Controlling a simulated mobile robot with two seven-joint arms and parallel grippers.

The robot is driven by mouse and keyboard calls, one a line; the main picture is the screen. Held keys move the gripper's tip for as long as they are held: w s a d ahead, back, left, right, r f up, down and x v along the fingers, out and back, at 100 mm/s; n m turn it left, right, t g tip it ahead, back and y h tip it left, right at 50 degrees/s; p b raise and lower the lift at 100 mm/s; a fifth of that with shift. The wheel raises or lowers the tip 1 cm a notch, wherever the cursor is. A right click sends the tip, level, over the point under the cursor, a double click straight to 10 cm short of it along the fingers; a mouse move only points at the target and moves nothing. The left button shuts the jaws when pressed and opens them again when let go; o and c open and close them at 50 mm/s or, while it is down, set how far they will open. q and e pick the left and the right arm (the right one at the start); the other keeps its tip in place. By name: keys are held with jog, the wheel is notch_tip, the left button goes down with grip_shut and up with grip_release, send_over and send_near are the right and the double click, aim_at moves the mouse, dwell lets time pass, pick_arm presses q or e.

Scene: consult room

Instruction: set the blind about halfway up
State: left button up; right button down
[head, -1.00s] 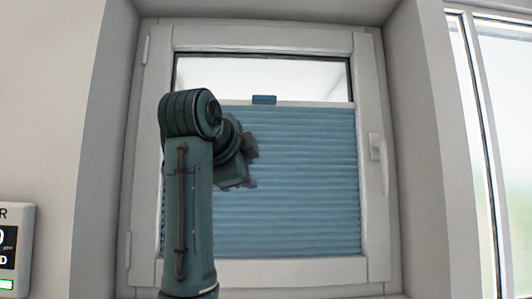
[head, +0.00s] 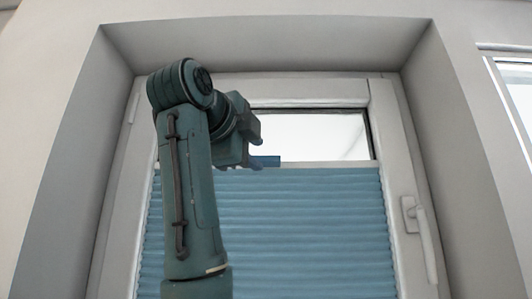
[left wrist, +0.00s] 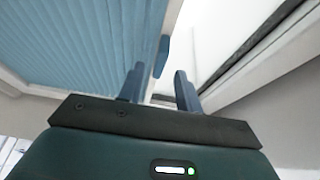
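The blue pleated blind (head: 300,235) covers the window from its top rail downward, with a strip of bare glass (head: 325,135) above it. A small blue tab (head: 268,161) sits on the top rail; my left gripper partly hides it in the head view. My left gripper (head: 258,153) is beside the tab's left end. In the left wrist view the two fingers (left wrist: 159,72) are apart with nothing between them, and the tab (left wrist: 160,55) shows just beyond the tips, in line with the gap. Contact with the tab is not visible. My right gripper is out of view.
The white window frame (head: 390,190) sits in a deep recess with side walls. A window handle (head: 420,235) is on the frame's right side. Another window (head: 515,95) shows at the far right.

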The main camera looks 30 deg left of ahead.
aim_at(262, 159)
pick_arm(q)
jog(key=w+p, duration=0.1)
jog(key=w, duration=0.4)
jog(key=shift+w+a+p, duration=0.2)
jog(key=shift+w+p, duration=0.15)
jog(key=shift+w, duration=0.05)
jog(key=shift+c, duration=0.4)
grip_shut()
